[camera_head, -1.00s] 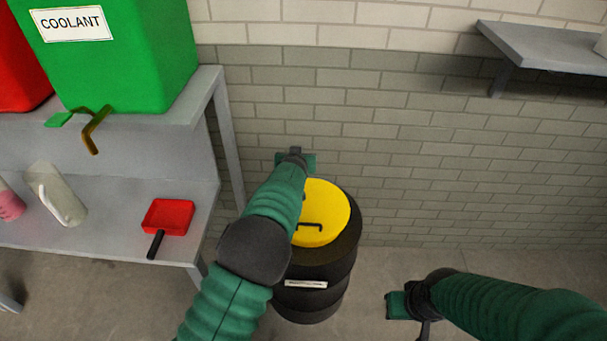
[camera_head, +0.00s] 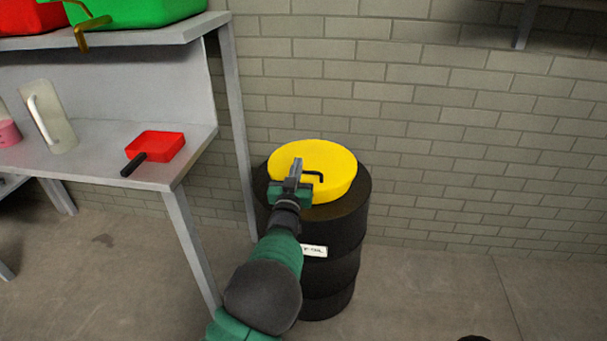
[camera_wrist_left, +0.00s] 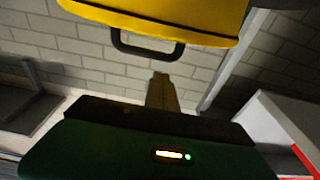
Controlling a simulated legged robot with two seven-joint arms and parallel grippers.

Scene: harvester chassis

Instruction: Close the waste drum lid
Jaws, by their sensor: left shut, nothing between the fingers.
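The waste drum (camera_head: 335,245) is black and stands on the floor against the wall. Its yellow lid (camera_head: 330,160) with a black handle (camera_head: 320,178) is at the drum's top. I cannot tell whether it lies flat or stands slightly raised at the back. My left gripper (camera_head: 295,170) is shut and empty. In the head view it overlaps the near left part of the lid, beside the handle. In the left wrist view the lid (camera_wrist_left: 190,14) and handle (camera_wrist_left: 148,48) appear beyond the shut fingers (camera_wrist_left: 163,92), with a visible gap. My right gripper is out of view.
A grey workbench (camera_head: 185,180) stands left of the drum, its leg close by.

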